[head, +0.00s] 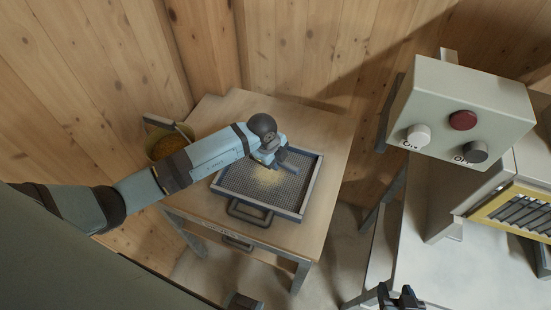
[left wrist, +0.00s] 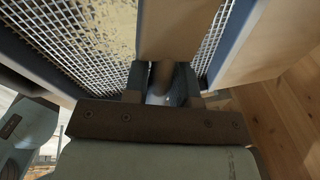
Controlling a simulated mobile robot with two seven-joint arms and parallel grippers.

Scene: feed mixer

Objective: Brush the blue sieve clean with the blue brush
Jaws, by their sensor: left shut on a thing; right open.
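The blue sieve (head: 307,190) lies on a small wooden table, a square blue-grey frame around a dark mesh. Yellow dust (head: 262,183) covers part of the mesh near its middle. The mesh also shows close up in the left wrist view, with pale yellow residue. My left gripper (head: 279,161) is over the far part of the sieve, shut on the brush (left wrist: 163,82). The brush is mostly hidden by the gripper; I cannot tell whether its bristles touch the mesh. My right gripper (head: 400,297) is open at the bottom edge of the head view, away from the sieve.
The wooden table (head: 325,130) has bare room right of the sieve. A bowl-like container (head: 163,143) with brownish contents stands to the left, behind my left arm. A control box (head: 460,110) with red, white and dark buttons and a machine are at right. Wooden walls stand close behind.

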